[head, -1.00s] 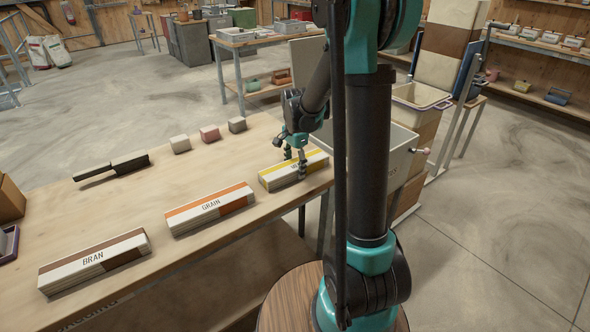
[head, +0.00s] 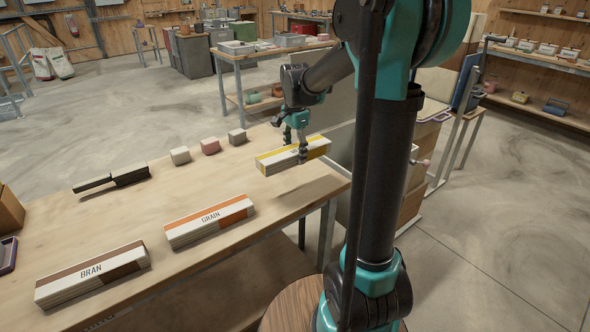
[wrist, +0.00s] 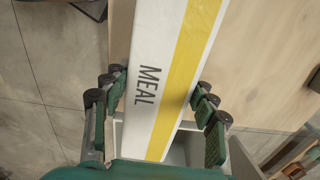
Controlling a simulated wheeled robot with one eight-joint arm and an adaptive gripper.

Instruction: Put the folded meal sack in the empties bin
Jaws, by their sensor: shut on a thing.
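The folded meal sack (head: 277,162) is a flat white bundle with a yellow stripe. It is held just above the right end of the bench, with a shadow beneath it. My gripper (head: 295,152) is shut across it from above. In the wrist view, the sack (wrist: 172,65) shows the word MEAL, and my gripper's fingers (wrist: 158,98) press on both its long sides. A pale open container (wrist: 178,152) shows partly below the sack in the wrist view; I cannot tell for certain that it is the empties bin. In the head view my arm hides most of that area.
The grain sack (head: 209,222) and the bran sack (head: 92,274) lie on the bench (head: 150,213) to the left. Small blocks (head: 210,146) and a dark tool (head: 112,179) lie along its far side.

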